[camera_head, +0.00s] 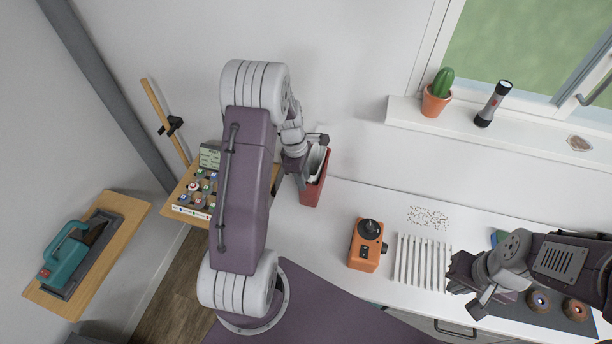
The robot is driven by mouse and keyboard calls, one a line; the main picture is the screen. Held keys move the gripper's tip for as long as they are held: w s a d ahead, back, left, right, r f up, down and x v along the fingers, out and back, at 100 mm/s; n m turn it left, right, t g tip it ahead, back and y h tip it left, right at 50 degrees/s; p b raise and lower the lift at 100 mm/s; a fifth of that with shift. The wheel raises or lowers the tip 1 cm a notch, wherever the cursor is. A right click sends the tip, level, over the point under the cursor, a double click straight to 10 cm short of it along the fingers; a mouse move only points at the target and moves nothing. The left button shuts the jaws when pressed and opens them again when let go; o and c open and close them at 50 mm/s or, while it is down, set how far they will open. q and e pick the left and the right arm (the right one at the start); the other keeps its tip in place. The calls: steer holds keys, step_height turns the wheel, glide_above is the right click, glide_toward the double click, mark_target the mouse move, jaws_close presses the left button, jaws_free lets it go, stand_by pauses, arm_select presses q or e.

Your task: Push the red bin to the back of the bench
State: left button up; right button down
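The red bin (313,192) stands near the back left end of the white bench (337,232), close to the wall. Pale, flat, paper-like items stick up inside it. My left gripper (299,168) is at the bin's left side and upper edge, with its fingers spread apart. It hides part of the bin, and I cannot tell whether it touches it. My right gripper (464,297) is over the front right part of the bench, away from the bin, with its fingers apart and nothing visible between them.
An orange device with a black knob (366,246), a white ribbed rack (421,262) and scattered small pale pieces (428,217) are right of the bin. A cactus pot (435,101) and flashlight (493,104) stand on the sill. Bench between bin and orange device is clear.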

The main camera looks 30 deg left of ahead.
arm_select(q)
step_height(320, 180, down, 9)
steer(key=d+p, duration=0.1)
steer(key=shift+w+d+p, duration=0.2)
steer(key=shift+d+p, duration=0.1)
steer(key=shift+p, duration=0.05)
jaws_close()
steer(key=shift+s, duration=0.15)
stand_by(1.3)
